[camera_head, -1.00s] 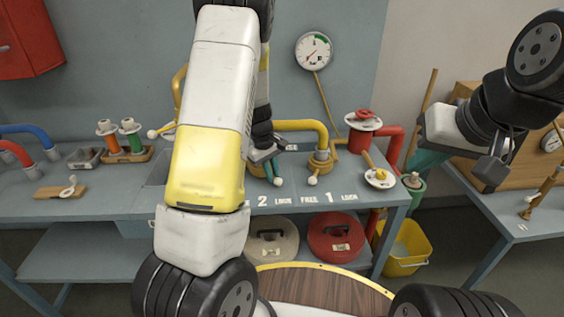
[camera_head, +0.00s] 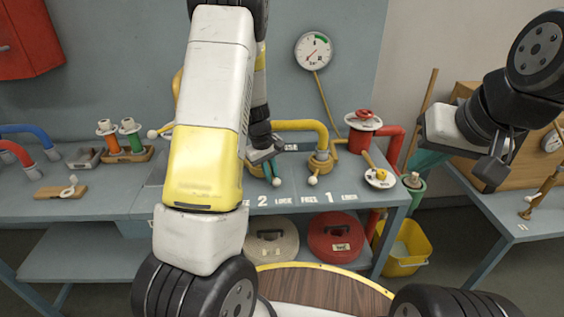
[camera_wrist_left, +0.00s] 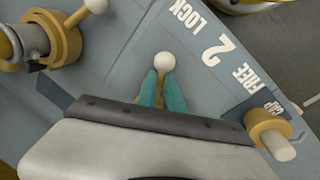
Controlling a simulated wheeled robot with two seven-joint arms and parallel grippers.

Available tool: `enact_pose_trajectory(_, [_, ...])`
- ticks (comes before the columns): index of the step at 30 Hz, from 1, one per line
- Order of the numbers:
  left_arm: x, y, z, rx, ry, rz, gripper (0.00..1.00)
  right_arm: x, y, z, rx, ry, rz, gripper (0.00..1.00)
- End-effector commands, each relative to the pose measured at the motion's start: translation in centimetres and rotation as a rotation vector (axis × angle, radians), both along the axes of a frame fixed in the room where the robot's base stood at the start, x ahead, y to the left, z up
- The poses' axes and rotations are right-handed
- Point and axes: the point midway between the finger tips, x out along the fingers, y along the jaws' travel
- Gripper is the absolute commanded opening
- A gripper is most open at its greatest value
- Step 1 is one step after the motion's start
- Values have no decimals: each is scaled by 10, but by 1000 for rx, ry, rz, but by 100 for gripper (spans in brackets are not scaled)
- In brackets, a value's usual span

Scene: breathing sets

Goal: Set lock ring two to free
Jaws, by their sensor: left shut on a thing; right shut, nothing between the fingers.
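My left gripper (camera_head: 271,172) is shut on the brass lever of lock ring two, on the bench by the marking 2. In the left wrist view my teal fingertips (camera_wrist_left: 161,90) close on the lever behind its white ball knob (camera_wrist_left: 165,62). The ball also shows in the head view (camera_head: 277,182). It lies beside the "2", between the printed LOCK and FREE marks. My right gripper (camera_head: 494,165) is shut and empty, raised at the right, away from the lock rings.
Lock ring one (camera_head: 320,162) with its own white-balled lever stands close to the right, under a yellow pipe (camera_head: 305,126). A brass peg (camera_wrist_left: 268,128) stands near a CAP mark. A red valve (camera_head: 364,120) and a pressure gauge (camera_head: 314,51) are further back.

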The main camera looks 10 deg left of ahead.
Motion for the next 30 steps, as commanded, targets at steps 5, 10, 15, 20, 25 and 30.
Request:
enact_pose_trajectory(5, [-5,8,1,-2,-1,-105,0,0,0,0,0,0,0,0])
enact_pose_trajectory(10, [-10,19,1,-1,-1,-252,0,0,0,0,0,0,0,0])
enact_pose_trajectory(15, [-15,31,1,-1,-1,-415,0,0,0,0,0,0,0,0])
enact_pose_trajectory(20, [-17,41,0,-1,-1,-564,0,0,0,0,0,0,0,0])
enact_pose_trajectory(25, [-18,51,0,0,-1,-701,0,0,0,0,0,0,0,0])
enact_pose_trajectory(30, [-17,59,0,0,0,-811,0,0,0,0,0,0,0,0])
